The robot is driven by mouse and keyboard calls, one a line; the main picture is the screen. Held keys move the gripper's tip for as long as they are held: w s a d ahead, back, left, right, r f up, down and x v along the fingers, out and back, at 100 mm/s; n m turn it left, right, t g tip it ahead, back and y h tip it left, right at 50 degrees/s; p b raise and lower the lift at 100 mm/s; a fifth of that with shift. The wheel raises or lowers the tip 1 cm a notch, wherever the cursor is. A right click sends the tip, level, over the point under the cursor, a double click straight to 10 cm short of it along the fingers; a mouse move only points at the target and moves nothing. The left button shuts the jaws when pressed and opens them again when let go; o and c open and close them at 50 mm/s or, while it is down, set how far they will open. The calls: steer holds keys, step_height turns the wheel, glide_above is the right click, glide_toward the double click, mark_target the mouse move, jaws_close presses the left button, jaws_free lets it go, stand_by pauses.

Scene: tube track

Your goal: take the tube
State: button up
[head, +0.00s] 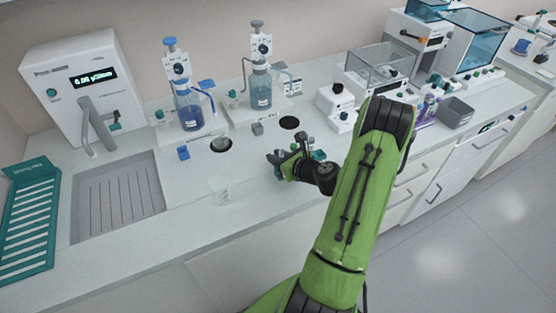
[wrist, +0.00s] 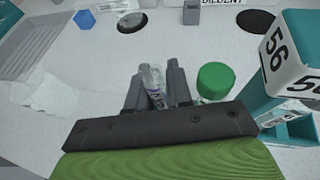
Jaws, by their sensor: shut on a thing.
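My gripper (head: 279,160) is low over the white counter, near its front edge. In the wrist view its two dark fingers (wrist: 156,88) are shut on a small clear tube (wrist: 153,82) with dark markings. The tube's lower part is hidden by the gripper body. In the head view I cannot make out the tube clearly at the gripper. A round green cap (wrist: 215,80) shows just right of the fingers; what lies beneath it is mostly hidden.
A clear beaker (head: 219,188) stands left of the gripper. Two round counter holes (head: 289,122) and two dispenser bottles (head: 261,90) are behind. A sink (head: 118,205) lies at left.

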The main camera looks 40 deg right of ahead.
step_height(320, 180, up, 17)
steer(key=p, duration=0.4)
